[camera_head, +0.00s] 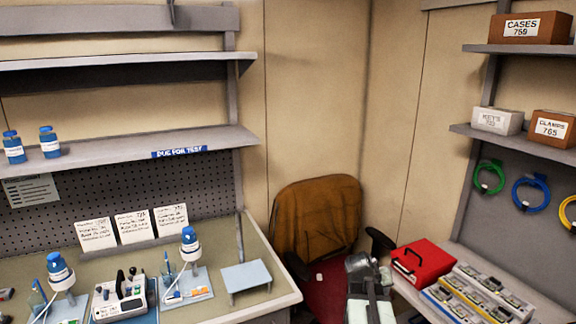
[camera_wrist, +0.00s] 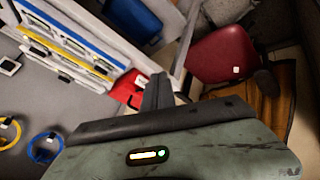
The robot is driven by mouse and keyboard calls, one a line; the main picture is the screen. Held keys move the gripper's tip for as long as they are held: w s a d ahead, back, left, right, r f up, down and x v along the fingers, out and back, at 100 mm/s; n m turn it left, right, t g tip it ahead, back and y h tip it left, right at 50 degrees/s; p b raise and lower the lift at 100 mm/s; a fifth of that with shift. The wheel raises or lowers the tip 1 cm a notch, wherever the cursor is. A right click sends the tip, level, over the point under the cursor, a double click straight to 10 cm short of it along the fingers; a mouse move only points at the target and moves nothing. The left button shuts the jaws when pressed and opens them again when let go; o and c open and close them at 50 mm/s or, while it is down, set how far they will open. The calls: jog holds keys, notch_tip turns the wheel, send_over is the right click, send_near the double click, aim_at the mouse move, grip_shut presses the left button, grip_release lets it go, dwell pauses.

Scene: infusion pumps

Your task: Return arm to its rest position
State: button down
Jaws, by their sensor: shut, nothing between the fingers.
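My arm rises at the bottom of the head view, right of centre, with my gripper (camera_head: 358,262) at its upper end in front of the chair. In the wrist view my gripper (camera_wrist: 159,78) shows as dark fingers, shut with nothing between them. It points towards the red case (camera_wrist: 128,88) and the red chair seat (camera_wrist: 221,55), apart from both as far as I can tell.
An office chair with a brown jacket (camera_head: 317,215) stands in the corner. The red case (camera_head: 422,262) and several pumps (camera_head: 480,290) lie on the right bench. The left bench (camera_head: 262,243) holds bottles on stands, a device and cards. Shelves hang on both sides.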

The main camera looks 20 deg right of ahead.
jog(key=w+a+f+n+y, duration=0.1)
jog(key=w+a, duration=0.2)
jog(key=a, duration=0.5)
jog(key=w+a+f+n+y, duration=0.1)
jog(key=w+a, duration=0.2)
jog(key=a, duration=0.4)
jog(key=s+a+f+n+y, duration=0.1)
jog(key=a+y, duration=0.1)
jog(key=a, duration=0.8)
jog(key=s+a+f+n+y, duration=0.1)
jog(key=a+f+n+y, duration=0.1)
jog(key=a, duration=0.8)
jog(key=s+a+g+y, duration=0.1)
jog(key=s+a+g, duration=0.1)
jog(key=s+a, duration=0.3)
jog(key=shift+s+a+f+n+g+y, duration=0.2)
jog(key=shift+f+n+g+y, duration=0.1)
jog(key=shift+g, duration=0.1)
jog(key=shift+w+d, duration=0.1)
